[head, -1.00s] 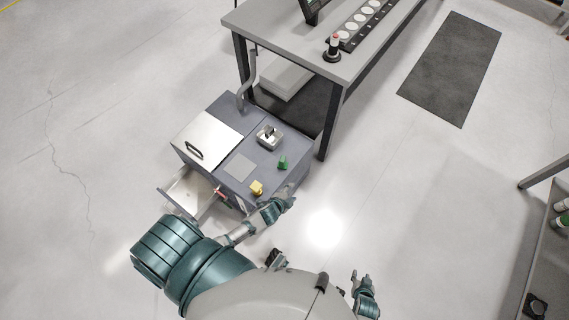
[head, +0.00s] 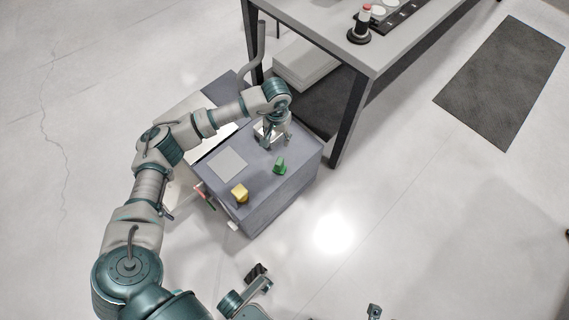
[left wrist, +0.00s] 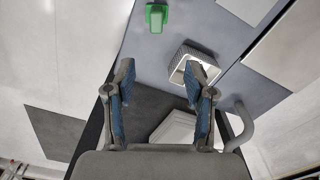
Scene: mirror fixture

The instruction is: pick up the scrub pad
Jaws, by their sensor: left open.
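My left gripper (head: 276,138) is open over the far right part of the grey cart, at a small square pale tray (head: 262,127). In the left wrist view its fingers (left wrist: 163,85) are spread with nothing between them. The tray (left wrist: 183,58) lies beyond the right finger, which covers part of it. What is in the tray is mostly hidden. A green piece (head: 280,165) and a yellow piece (head: 240,193) stand on the cart top. I cannot tell surely which thing is the scrub pad. What seems my right gripper (head: 374,312) barely shows at the bottom edge.
The cart top (head: 290,187) has a pale flat square (head: 228,163) and a bent handle post (head: 256,55) at the back. A pale lid (head: 187,112) lies under my arm. A workbench (head: 350,57) stands close behind. The floor to the right is open.

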